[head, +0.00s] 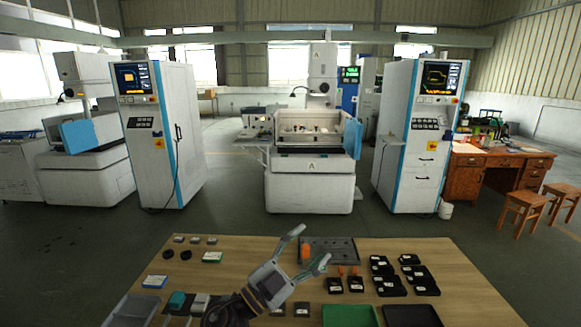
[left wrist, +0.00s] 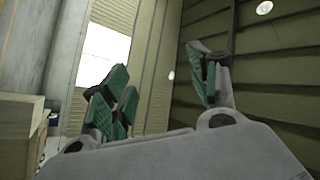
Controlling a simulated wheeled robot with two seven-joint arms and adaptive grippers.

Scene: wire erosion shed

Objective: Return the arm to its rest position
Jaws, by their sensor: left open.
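My left gripper (head: 311,246) reaches over the wooden table from its front, with its two fingers spread and nothing between them. It is pointed up and away, towards the right of the picture. In the left wrist view, the green-padded fingers (left wrist: 160,72) stand wide apart, with only wall and ceiling behind them. The gripper's body hides part of the table's middle. My right gripper is not in view.
The wooden table (head: 244,251) carries a dark tray (head: 340,251), an orange piece (head: 305,252), several black parts (head: 384,268), a green tray (head: 349,316) and a grey bin (head: 131,309). Machine cabinets stand beyond it, across open floor (head: 235,216).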

